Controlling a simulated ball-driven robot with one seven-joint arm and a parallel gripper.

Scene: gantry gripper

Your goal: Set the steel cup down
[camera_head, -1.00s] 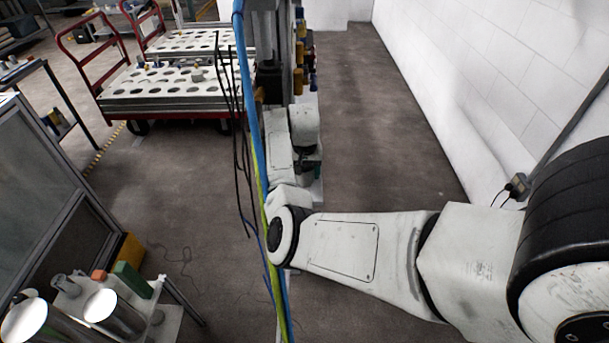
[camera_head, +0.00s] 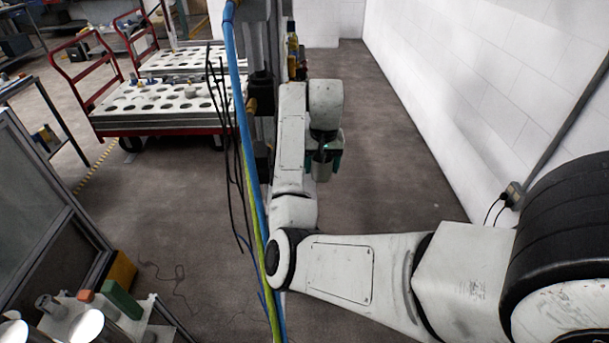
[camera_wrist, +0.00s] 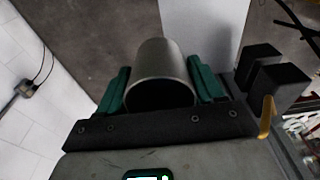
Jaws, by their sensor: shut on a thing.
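The steel cup (camera_wrist: 161,62) is a plain grey metal cylinder, seen in the wrist view with its dark open mouth toward the camera. My gripper (camera_wrist: 159,72) is shut on it, one green finger on each side. In the head view my gripper (camera_head: 323,159) hangs at the end of my white arm. The cup (camera_head: 321,173) shows small between its fingers, over bare floor. No surface is seen touching the cup's far end.
Red carts with white holed trays (camera_head: 165,103) stand at the back left. A small bench at lower left holds steel cylinders (camera_head: 88,326) and a green block (camera_head: 121,299). A white wall (camera_head: 480,90) runs along the right. Floor beside my gripper is clear.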

